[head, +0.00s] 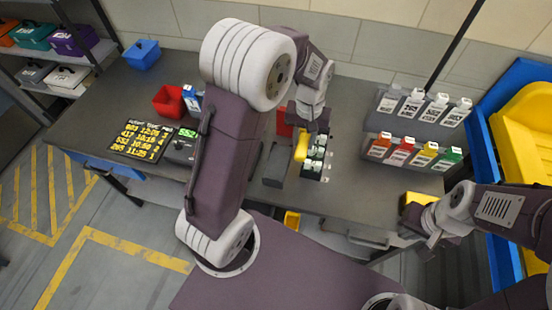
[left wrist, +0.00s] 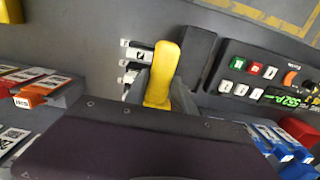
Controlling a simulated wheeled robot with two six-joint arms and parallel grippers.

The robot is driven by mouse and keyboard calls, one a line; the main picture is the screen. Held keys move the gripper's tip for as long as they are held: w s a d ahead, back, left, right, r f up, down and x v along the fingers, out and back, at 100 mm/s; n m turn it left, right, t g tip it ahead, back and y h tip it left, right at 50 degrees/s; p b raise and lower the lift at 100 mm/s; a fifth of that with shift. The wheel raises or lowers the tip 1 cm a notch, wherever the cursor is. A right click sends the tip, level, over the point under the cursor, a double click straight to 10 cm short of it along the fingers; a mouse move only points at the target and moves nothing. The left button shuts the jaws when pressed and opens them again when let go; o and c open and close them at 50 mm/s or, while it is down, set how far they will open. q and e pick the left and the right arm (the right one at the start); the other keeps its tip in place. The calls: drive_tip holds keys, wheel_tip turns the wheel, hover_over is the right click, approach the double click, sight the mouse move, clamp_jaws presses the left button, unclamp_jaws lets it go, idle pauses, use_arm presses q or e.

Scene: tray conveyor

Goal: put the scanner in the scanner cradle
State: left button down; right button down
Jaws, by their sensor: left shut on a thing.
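The yellow scanner (head: 301,147) is held in my left gripper (head: 308,122), above the table. In the left wrist view the scanner (left wrist: 163,68) stands out between the two grey fingers, which are shut on it. A dark grey block (head: 275,165), which looks like the scanner cradle, is just left of the scanner in the head view. It also shows right beside the scanner in the left wrist view (left wrist: 196,52); its opening is not clear. My right gripper (head: 432,237) is at the table's front right edge; its fingers are too small to read.
A dark rack of white-capped vials (head: 322,142) stands right of the scanner. A keypad box (head: 180,149), a display board (head: 142,139) and a red bin (head: 168,102) are to the left. Bottle shelves (head: 415,151) stand at the right. A yellow block (head: 418,199) is near my right gripper.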

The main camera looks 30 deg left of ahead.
use_arm(q)
drive_tip(key=s+a+f, duration=0.1)
drive_tip(key=a, duration=0.1)
drive_tip(key=s+a+f, duration=0.1)
drive_tip(key=a+f, duration=0.1)
drive_tip(key=s+a+f, duration=0.1)
drive_tip(key=s+a, duration=0.1)
drive_tip(key=shift+a+f, duration=0.3)
drive_tip(key=shift+a, duration=0.05)
drive_tip(key=shift+w+f, duration=0.1)
drive_tip(key=shift+f, duration=1.95)
drive_tip(key=shift+f, duration=0.1)
drive_tip(key=c, duration=1.1)
unclamp_jaws()
drive_tip(key=shift+o, duration=0.2)
